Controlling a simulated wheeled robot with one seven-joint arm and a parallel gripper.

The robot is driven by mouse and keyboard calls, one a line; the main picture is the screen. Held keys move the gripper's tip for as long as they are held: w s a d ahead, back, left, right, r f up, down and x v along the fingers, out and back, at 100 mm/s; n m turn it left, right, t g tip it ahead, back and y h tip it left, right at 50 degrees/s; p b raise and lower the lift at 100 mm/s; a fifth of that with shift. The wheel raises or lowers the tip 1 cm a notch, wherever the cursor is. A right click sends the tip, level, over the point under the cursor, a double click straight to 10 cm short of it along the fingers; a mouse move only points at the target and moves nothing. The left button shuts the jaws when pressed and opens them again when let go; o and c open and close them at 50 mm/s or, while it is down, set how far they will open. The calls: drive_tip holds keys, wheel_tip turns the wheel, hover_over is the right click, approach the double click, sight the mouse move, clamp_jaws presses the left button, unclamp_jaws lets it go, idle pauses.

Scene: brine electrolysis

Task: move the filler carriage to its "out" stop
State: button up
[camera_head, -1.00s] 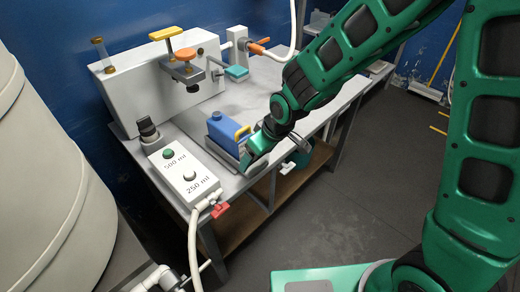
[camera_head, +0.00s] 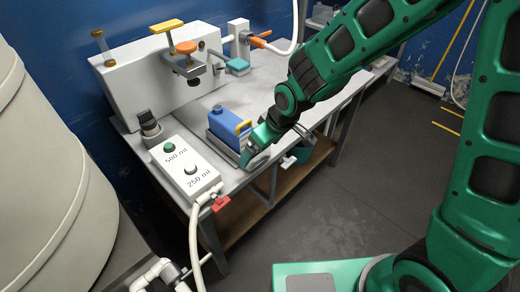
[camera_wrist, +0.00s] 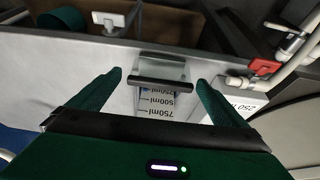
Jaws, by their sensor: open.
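A blue canister (camera_head: 230,122) with a yellow handle stands on a low grey tray (camera_head: 224,143) near the bench's front edge. The tray looks like the carriage, but I cannot be sure. In the wrist view, a dark handle bar (camera_wrist: 162,83) on a grey bracket lies between my fingers, beside a scale (camera_wrist: 157,101) marked 250, 500 and 750 ml. My gripper (camera_wrist: 160,77) is open, with a finger on either side of the bar and a gap to each. In the head view, my gripper (camera_head: 255,148) is at the bench's front edge beside the tray. No "out" mark is readable.
A white button box (camera_head: 186,168) marked 500 ml and 250 ml is left of the tray, with a red valve (camera_head: 221,203) and hose below. A white housing (camera_head: 135,88) with a clamp stands behind. The floor (camera_head: 330,215) in front is clear.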

drive_tip(key=v, duration=0.9)
drive_tip(key=shift+d+r, duration=0.15)
drive_tip(key=shift+r, duration=0.1)
drive_tip(key=s+d+r+m+h, duration=0.2)
drive_tip(key=d+m, duration=0.1)
drive_tip(key=d, duration=0.8)
drive_tip(key=s+d+r+m+h, duration=0.15)
drive_tip(key=d+m, duration=0.25)
drive_tip(key=d, duration=0.7)
drive_tip(key=s+d+m+g, duration=0.1)
drive_tip(key=s+d+m, duration=0.3)
drive_tip(key=s+d, duration=0.3)
drive_tip(key=s+d+r+m+g, duration=0.1)
drive_tip(key=s+d+m, duration=0.3)
drive_tip(key=s, duration=0.7)
drive_tip(key=d+g, duration=0.1)
drive_tip(key=d, duration=0.1)
drive_tip(key=shift+d+r+y, duration=0.35)
